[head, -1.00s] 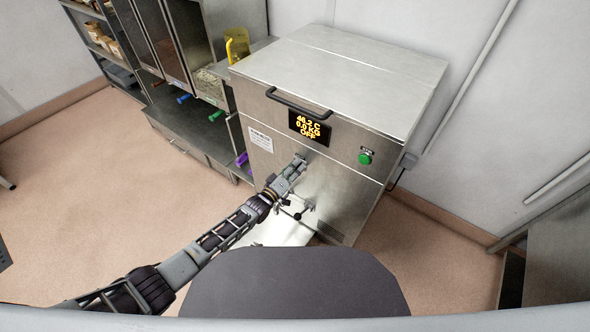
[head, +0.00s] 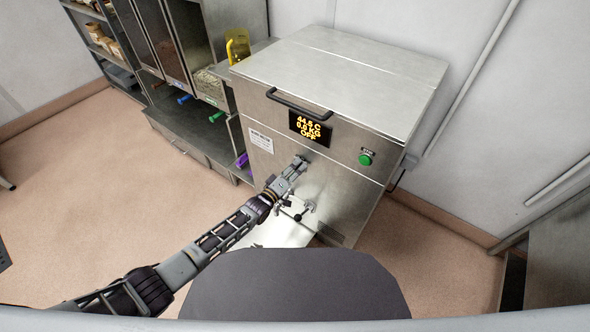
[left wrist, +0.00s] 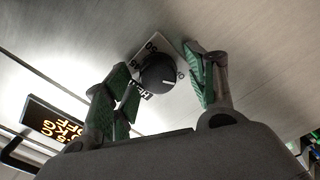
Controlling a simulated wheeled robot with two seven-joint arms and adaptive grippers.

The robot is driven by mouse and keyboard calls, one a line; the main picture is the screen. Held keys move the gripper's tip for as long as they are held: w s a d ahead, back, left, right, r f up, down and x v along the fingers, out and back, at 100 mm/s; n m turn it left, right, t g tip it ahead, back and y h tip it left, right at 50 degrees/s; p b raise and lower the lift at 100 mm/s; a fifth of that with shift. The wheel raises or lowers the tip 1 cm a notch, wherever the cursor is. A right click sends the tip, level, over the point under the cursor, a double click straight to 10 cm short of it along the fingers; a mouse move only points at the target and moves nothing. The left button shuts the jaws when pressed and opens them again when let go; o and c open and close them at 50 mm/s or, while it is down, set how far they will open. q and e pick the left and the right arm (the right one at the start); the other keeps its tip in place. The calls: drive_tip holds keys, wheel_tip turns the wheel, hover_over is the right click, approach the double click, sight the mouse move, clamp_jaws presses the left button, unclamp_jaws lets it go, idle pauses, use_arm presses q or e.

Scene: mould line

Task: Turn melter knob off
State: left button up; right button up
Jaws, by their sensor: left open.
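The melter (head: 340,75) is a steel cabinet with a dark handle on its front. Its display (head: 310,128) reads about 44.5 C, 0.0 KG and OFF; it also shows in the left wrist view (left wrist: 52,122). The melter knob (left wrist: 158,72) is round and black with a pale pointer line, on a small label plate. My left gripper (head: 300,163) is at the melter front below the display and hides the knob in the head view. In the left wrist view its green-padded fingers (left wrist: 163,85) are open on either side of the knob, with a gap on the right.
A green button (head: 365,159) is on the melter front, right of the display. A tap with a lever (head: 303,209) is below my gripper, above a pale tray. Steel dispensers (head: 160,40) with coloured handles stand at left. A yellow jug (head: 238,46) stands beside the melter.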

use_arm(q)
drive_tip(key=shift+v, duration=1.2)
drive_tip(key=v, duration=0.9)
drive_tip(key=shift+s+a, duration=0.2)
drive_tip(key=shift+s, duration=0.05)
